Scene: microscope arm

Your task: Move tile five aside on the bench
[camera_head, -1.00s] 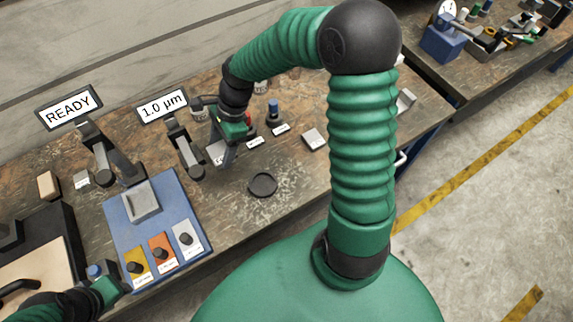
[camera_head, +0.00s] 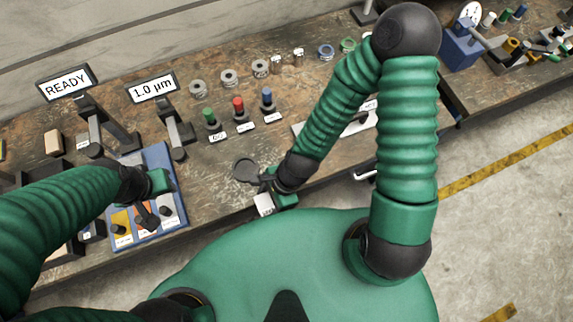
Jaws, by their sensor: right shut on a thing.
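A small pale tile (camera_head: 264,204) is at the jaws of my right gripper (camera_head: 271,188), at the front edge of the bench (camera_head: 215,195). The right gripper is shut on it. Any number on the tile is too small to read. The gripper and tile are just in front of a dark round disc (camera_head: 245,168). My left gripper (camera_head: 148,212) is over the blue board (camera_head: 160,160), by its orange (camera_head: 143,212) and grey (camera_head: 167,208) knobbed plates. Its jaws are too small and dark to tell open from shut.
Green (camera_head: 210,118), red (camera_head: 239,108) and blue (camera_head: 267,99) pegs stand behind labels, with several metal rings (camera_head: 229,77) further back. The READY (camera_head: 67,85) and 1.0 µm (camera_head: 152,88) signs stand at the back left. Bare bench lies around the disc.

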